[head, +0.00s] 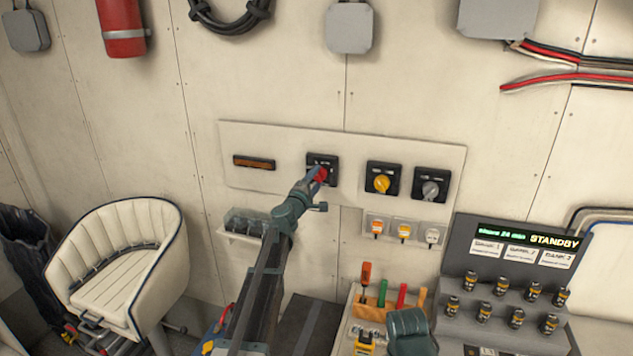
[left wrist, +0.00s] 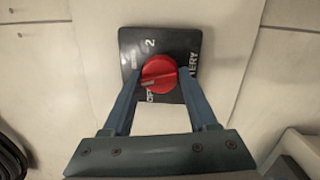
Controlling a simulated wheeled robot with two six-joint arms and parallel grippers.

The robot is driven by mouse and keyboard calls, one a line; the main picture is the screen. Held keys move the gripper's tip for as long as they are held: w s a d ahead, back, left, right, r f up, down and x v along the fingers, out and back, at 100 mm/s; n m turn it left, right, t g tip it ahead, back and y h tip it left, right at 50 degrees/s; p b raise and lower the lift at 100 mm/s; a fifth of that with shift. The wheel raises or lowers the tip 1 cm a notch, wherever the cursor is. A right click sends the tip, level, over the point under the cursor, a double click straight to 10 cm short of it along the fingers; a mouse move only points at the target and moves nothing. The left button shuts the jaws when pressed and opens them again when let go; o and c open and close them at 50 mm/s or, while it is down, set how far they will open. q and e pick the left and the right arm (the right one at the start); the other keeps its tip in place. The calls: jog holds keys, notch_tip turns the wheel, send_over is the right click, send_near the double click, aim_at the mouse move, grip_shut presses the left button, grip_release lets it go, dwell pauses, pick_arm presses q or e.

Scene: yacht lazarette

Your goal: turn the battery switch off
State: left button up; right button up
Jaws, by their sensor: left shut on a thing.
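The battery switch is a red round knob (head: 321,174) on a black square plate (head: 333,163), the leftmost of three rotary switches on a cream wall panel. In the left wrist view the red knob (left wrist: 159,74) sits between my two fingers, with a light mark across its face. The plate (left wrist: 190,45) around it shows a "2" and partly covered lettering that seems to read "BATTERY". My left gripper (head: 318,173) reaches up to the panel and is shut on the red knob; it also shows in the left wrist view (left wrist: 158,80).
A yellow-knob switch (head: 381,184) and a grey-knob switch (head: 430,190) sit to the right on the same panel (head: 285,140). Small plugs (head: 404,231) hang below. A console reading "STANDBY" (head: 520,240) stands at the right, a cream seat (head: 125,255) at the left.

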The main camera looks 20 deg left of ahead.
pick_arm(q)
jog(key=n, duration=0.3)
jog(key=n+y, duration=0.1)
jog(key=n, duration=0.2)
jog(key=shift+s+f+t+b, duration=0.1)
jog(key=shift+f+t+b, duration=0.05)
jog(key=shift+t+b, duration=0.2)
jog(key=shift+d+n+y, duration=0.1)
jog(key=shift+n+y, duration=0.4)
jog(key=shift+n, duration=1.9)
jog(key=o, duration=1.4)
jog(key=shift+c, duration=0.2)
jog(key=s+f+b, duration=0.1)
jog(key=s+b, duration=0.1)
jog(key=s, duration=1.1)
jog(key=shift+s+a+f, duration=0.2)
jog(key=shift+s+f, duration=0.1)
jog(key=shift+f, duration=0.1)
